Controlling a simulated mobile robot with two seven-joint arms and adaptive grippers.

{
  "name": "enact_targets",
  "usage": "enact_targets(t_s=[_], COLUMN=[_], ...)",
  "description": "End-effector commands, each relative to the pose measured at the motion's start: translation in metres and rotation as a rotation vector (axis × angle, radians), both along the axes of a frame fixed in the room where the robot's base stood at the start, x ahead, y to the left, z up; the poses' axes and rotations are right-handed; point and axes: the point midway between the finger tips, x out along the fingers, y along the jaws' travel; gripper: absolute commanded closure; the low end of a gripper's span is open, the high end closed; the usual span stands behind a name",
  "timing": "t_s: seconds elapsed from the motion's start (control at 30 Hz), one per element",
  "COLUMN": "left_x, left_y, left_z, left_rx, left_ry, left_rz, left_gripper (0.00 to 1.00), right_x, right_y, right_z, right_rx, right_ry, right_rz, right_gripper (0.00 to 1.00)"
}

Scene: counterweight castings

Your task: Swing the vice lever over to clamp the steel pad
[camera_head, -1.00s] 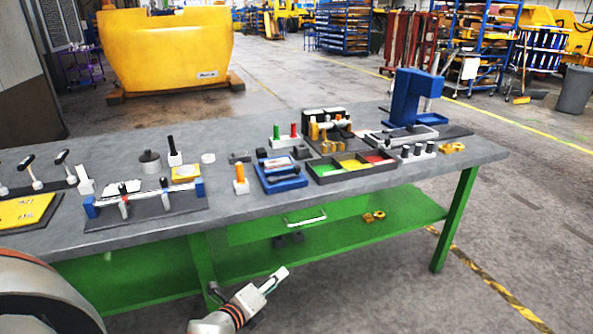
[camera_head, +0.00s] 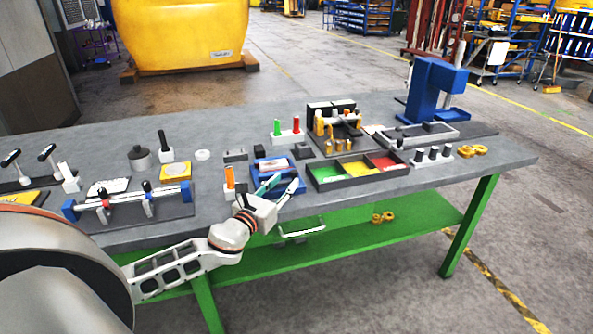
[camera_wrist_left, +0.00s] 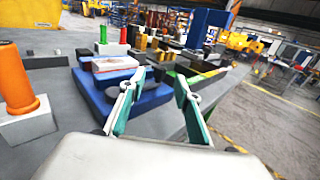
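In the left wrist view the blue fixture (camera_wrist_left: 150,101) carries that block (camera_wrist_left: 114,66) and a dark bar; I cannot tell for sure which part is the lever or the steel pad. My left gripper (camera_head: 283,184) is open and empty, its teal-padded fingers apart over the front of the fixture. They also show in the left wrist view (camera_wrist_left: 155,97). My right gripper is out of view.
An orange peg on a white block (camera_head: 229,179) stands just left of my gripper. A compartment tray (camera_head: 316,185) is close on the right. A clamp rail (camera_head: 120,204) lies to the left, and a blue press (camera_head: 424,92) stands at the back right.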

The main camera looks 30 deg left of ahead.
Motion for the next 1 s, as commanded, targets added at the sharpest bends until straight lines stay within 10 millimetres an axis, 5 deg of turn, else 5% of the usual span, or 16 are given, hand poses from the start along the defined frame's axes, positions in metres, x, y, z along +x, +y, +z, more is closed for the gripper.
enact_targets(t_s=[0.4, 0.83, 1.0], left_x=[0.056, 0.065, 0.065], left_y=[0.004, 0.005, 0.005], left_z=[0.001, 0.000, 0.000], left_rx=[-0.003, -0.003, -0.003], left_ry=[-0.001, 0.000, 0.000], left_rz=[0.001, -0.001, -0.001], left_gripper=[0.67, 0.67, 1.00], right_x=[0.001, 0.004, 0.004], right_y=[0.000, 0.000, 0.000], right_z=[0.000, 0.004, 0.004], right_rx=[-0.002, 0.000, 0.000], right_ry=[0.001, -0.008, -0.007], right_rz=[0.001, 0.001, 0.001], right_gripper=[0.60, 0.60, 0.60])
